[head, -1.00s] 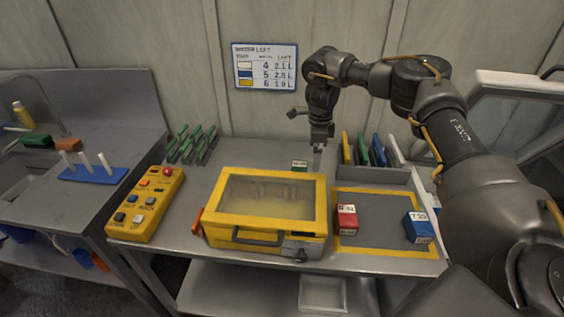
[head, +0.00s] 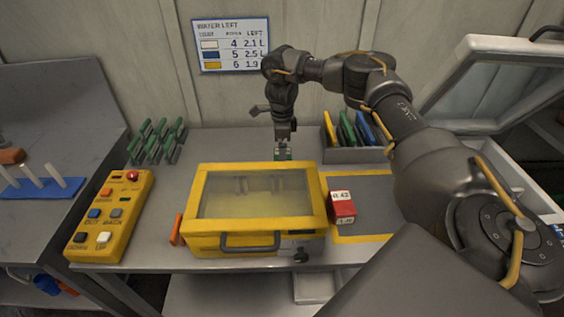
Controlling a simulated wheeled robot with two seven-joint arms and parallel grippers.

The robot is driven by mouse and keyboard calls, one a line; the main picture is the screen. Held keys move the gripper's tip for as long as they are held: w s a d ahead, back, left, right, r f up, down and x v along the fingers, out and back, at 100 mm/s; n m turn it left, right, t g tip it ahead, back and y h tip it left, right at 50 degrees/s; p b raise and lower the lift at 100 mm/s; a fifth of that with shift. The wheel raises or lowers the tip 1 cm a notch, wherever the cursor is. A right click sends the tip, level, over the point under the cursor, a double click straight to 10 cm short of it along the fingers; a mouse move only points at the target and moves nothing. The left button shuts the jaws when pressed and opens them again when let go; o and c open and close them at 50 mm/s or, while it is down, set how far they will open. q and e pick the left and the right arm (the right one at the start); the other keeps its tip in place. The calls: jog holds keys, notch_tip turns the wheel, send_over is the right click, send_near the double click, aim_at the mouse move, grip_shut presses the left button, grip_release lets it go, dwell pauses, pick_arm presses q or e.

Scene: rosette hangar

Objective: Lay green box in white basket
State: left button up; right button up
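The green box (head: 283,155) stands on the bench behind the yellow case, and only a small part of it shows. My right gripper (head: 283,147) points down at it from above, with its fingertips at the box. Whether the fingers are closed on it is too small to tell. A pale corner that looks like the white basket (head: 312,286) shows on the lower shelf below the bench front; my arm hides the rest. My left gripper is not in view.
The yellow windowed case (head: 252,243) stands between the green box and the bench front. A red box (head: 342,207) sits on the yellow-framed mat (head: 362,238). A button panel (head: 110,217) is at left, green racks (head: 158,140) behind it, and a file holder (head: 352,154) at back right.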

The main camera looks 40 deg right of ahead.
jog(key=shift+s+a, duration=0.1)
jog(key=shift+s, duration=0.1)
jog(key=f, duration=0.2)
jog(key=f+p, duration=0.1)
jog(key=f, duration=0.1)
jog(key=shift+d+f, duration=0.2)
jog(key=shift+f, duration=0.3)
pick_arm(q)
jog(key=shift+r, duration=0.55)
pick_arm(e)
jog(key=shift+c, duration=0.3)
jog(key=c, duration=0.9)
jog(key=shift+c, duration=0.6)
jog(key=shift+r, duration=0.1)
